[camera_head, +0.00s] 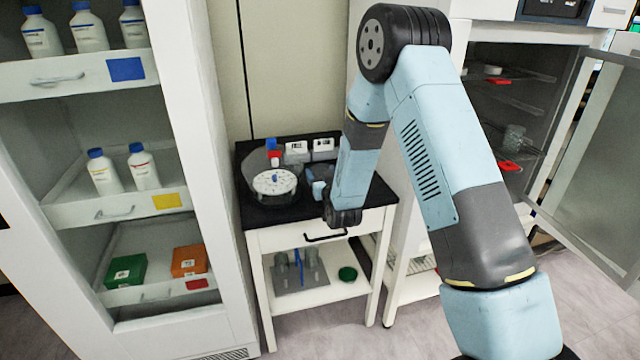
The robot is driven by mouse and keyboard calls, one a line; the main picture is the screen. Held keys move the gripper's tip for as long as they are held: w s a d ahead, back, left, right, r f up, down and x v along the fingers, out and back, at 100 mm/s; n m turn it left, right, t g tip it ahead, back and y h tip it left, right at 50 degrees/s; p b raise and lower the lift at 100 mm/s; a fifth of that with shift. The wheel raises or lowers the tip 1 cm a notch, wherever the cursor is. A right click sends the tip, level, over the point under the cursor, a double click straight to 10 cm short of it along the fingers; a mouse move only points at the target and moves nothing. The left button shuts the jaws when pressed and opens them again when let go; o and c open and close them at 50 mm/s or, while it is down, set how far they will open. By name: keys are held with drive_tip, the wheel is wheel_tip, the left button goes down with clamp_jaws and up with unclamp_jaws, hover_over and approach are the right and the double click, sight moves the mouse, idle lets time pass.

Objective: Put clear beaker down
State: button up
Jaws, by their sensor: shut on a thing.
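My arm reaches down over the black-topped side table (262,212), and its wrist bends back at the table's front edge. My gripper (319,172) is small, dark and partly hidden by my own wrist, low over the right part of the tabletop. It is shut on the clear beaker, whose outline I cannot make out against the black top. I cannot tell whether the beaker touches the table.
A round white-topped device (274,183) stands close left of my gripper. Two small white display boxes (308,147) stand behind. The open freeze dryer (480,125) is right, with a greyish vessel (515,138) inside. A bottle cabinet (205,110) stands left.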

drive_tip(key=shift+w+a+f, duration=0.1)
drive_tip(key=shift+w+f, duration=0.2)
drive_tip(key=shift+f, duration=0.05)
drive_tip(key=shift+w+f, duration=0.15)
drive_tip(key=shift+f, duration=1.3)
drive_tip(key=shift+f, duration=0.2)
drive_tip(key=o, duration=1.2)
drive_tip(key=v, duration=1.3)
drive_tip(key=shift+s+r, duration=0.15)
drive_tip(key=shift+s, duration=0.2)
